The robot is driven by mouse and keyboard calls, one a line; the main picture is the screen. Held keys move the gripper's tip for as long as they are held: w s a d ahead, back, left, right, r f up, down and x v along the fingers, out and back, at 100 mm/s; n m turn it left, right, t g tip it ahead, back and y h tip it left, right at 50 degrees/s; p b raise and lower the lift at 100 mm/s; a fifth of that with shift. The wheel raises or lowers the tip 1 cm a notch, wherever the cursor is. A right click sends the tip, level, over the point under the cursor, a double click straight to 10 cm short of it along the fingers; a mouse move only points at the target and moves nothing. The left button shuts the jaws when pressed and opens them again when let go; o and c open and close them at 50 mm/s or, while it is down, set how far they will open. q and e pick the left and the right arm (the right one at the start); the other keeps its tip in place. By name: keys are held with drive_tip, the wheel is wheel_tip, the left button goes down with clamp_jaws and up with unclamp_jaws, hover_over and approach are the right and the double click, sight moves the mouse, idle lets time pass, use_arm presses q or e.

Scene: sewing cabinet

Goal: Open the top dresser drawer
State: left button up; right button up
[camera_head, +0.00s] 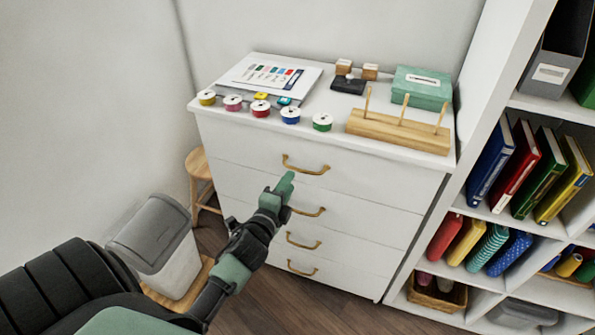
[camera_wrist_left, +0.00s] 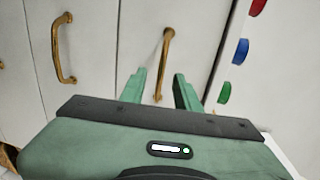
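The white dresser (camera_head: 225,135) has several drawers with brass handles, all flush. The top drawer (camera_head: 370,175) is shut. Its curved brass handle (camera_head: 306,168) sits in the middle of its front. My left gripper (camera_head: 284,185) is just in front of the dresser, at the lower left of that handle in the head view. In the left wrist view, the green fingers (camera_wrist_left: 160,78) are open, and the top handle (camera_wrist_left: 167,45) shows in line with the gap between them, partly beyond the tips. Contact cannot be told. My right gripper is not in view.
Spools (camera_head: 291,115), a wooden peg rack (camera_head: 400,130), a green box (camera_head: 421,88) and a colour chart (camera_head: 268,72) are on the dresser top. A shelf (camera_head: 515,222) stands close on the right. A grey-lidded bin (camera_head: 150,235) and a wooden stool (camera_head: 198,165) stand left.

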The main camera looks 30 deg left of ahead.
sight(298, 170)
use_arm(q)
drive_tip(key=x, duration=0.7)
drive_tip(key=shift+w+d+r, duration=0.1)
drive_tip(key=shift+d, duration=0.1)
clamp_jaws()
idle(1.2)
